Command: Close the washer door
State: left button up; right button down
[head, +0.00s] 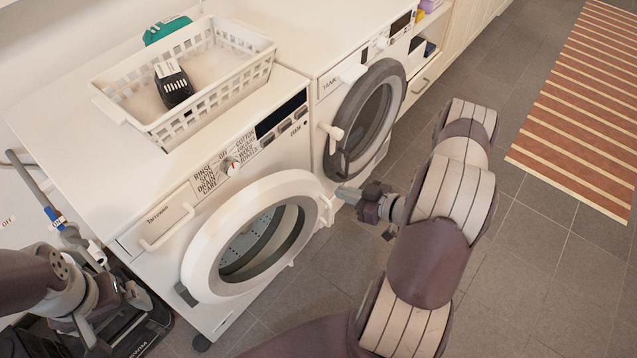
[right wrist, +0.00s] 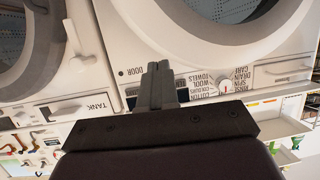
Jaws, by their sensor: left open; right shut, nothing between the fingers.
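The near washer (head: 210,198) is a white front-loader with a dial and a round door. Its washer door (head: 204,258) is a thick white ring around dark glass. The door sits at or very near the front face; I cannot tell whether it is latched. My right gripper (head: 343,193) is shut and empty, just beside the door's right rim. In the right wrist view its fingers (right wrist: 160,83) point at the washer front, shown upside down. My left gripper (head: 137,300) is open at the lower left, away from the door.
A second machine (head: 328,88) with a dark-rimmed door (head: 336,163) stands directly to the right.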

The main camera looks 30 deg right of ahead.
aim_at(307, 182)
jog(key=x, duration=0.9)
jog(key=shift+w+f+b, duration=0.1)
jog(key=shift+w+b, duration=0.2)
jog(key=shift+b, duration=0.05)
jog(key=shift+w+a+f, duration=0.1)
jog(key=shift+w, duration=0.15)
jog(key=w+a+b, duration=0.1)
jog(key=w+b, duration=0.1)
jog(key=w, duration=0.4)
